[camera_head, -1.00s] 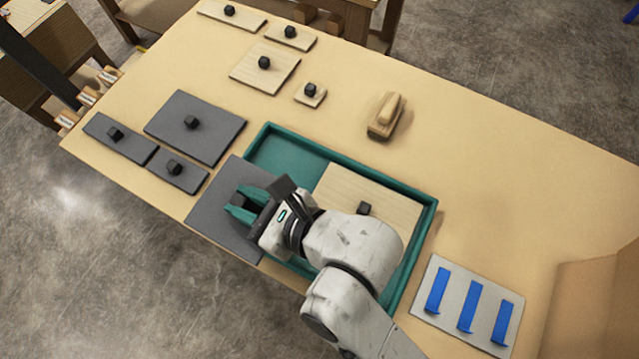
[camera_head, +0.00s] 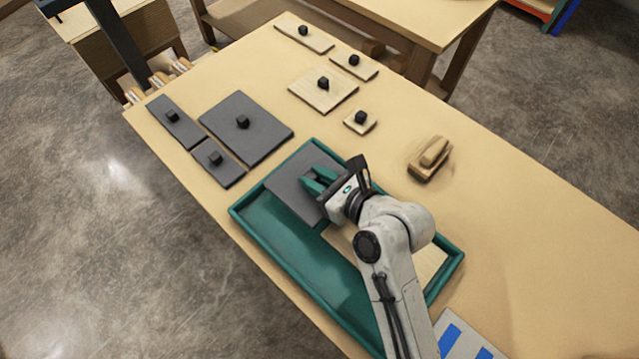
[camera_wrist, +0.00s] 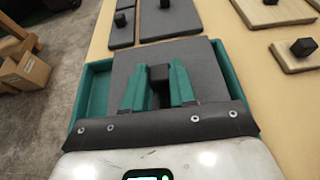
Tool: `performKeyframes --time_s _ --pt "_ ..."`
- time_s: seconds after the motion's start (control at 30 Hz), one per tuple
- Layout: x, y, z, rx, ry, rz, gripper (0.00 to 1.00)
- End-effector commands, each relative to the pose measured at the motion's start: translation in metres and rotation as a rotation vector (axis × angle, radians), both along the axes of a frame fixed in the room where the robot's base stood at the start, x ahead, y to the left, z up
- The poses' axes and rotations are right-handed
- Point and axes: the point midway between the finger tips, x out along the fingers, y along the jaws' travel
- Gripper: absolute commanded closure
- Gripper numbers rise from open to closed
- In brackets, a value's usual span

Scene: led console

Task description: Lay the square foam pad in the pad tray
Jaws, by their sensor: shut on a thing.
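My gripper (camera_head: 314,182) is shut on the black knob of a grey, roughly square foam pad (camera_head: 287,180). In the wrist view the knob (camera_wrist: 159,88) stands between my green fingers (camera_wrist: 158,78). The pad (camera_wrist: 200,62) is level at the far end of the green pad tray (camera_head: 240,217), inside or just over its walls. I cannot tell whether it touches the tray floor. The tray's green side also shows in the wrist view (camera_wrist: 93,92). My gripper and arm hide part of the pad and tray.
A pale wooden board (camera_head: 430,262) lies in the tray, partly behind my arm. Grey knobbed pads (camera_head: 245,128) lie left of the tray. Wooden knobbed boards (camera_head: 322,92) lie at the back. A wooden block (camera_head: 430,160) stands to the right. A blue-striped plate (camera_head: 452,340) is at the bottom.

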Motion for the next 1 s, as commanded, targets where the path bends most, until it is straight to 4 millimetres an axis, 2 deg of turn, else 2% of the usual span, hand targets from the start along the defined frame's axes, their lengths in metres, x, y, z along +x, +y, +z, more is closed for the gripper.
performKeyframes --time_s 0.27,0.47,0.87,0.9,1.0 --pt "0.013 -0.004 -0.016 -0.001 0.000 -0.001 1.00" --pt "0.012 -0.004 -0.043 -0.002 0.001 0.000 1.00" --pt "0.012 -0.003 -0.048 0.000 0.000 0.000 1.00" --pt "0.012 -0.004 -0.047 -0.001 -0.001 0.000 0.70" --pt "0.012 -0.003 -0.047 -0.001 -0.001 0.000 0.61"
